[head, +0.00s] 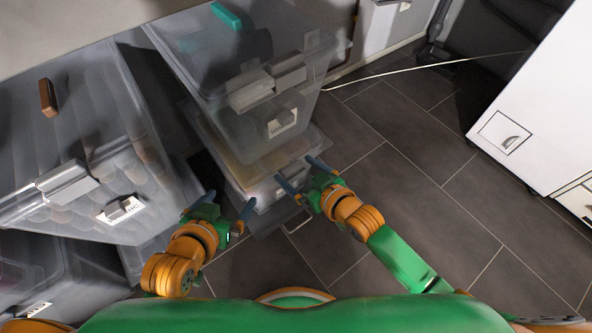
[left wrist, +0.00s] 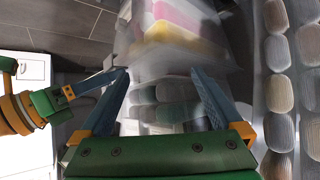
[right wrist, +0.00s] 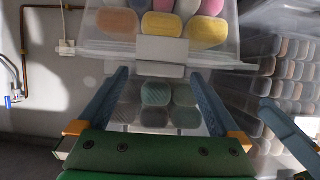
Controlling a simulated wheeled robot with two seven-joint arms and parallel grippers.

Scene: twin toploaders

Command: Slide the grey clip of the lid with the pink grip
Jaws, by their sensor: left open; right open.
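No pink grip shows in any view. In the head view the right clear box has a teal grip (head: 228,16) on its lid, with light grey clip pieces (head: 252,90) at its front edge. The left clear box has a brown grip (head: 47,97) and a light grey clip (head: 66,184). My left gripper (head: 229,203) is open and empty, low in front of the gap between the stacks. My right gripper (head: 301,175) is open and empty by the right stack's lower box. In the right wrist view a pale grey block (right wrist: 162,52) sits just beyond the fingertips.
A lower clear box (head: 240,170) stands under the teal-grip box. A white cabinet (head: 540,90) stands at the right. Dark tiled floor (head: 400,150) is clear between. A pale cable (head: 420,68) crosses the floor. Pink and yellow contents (left wrist: 175,30) show inside a box.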

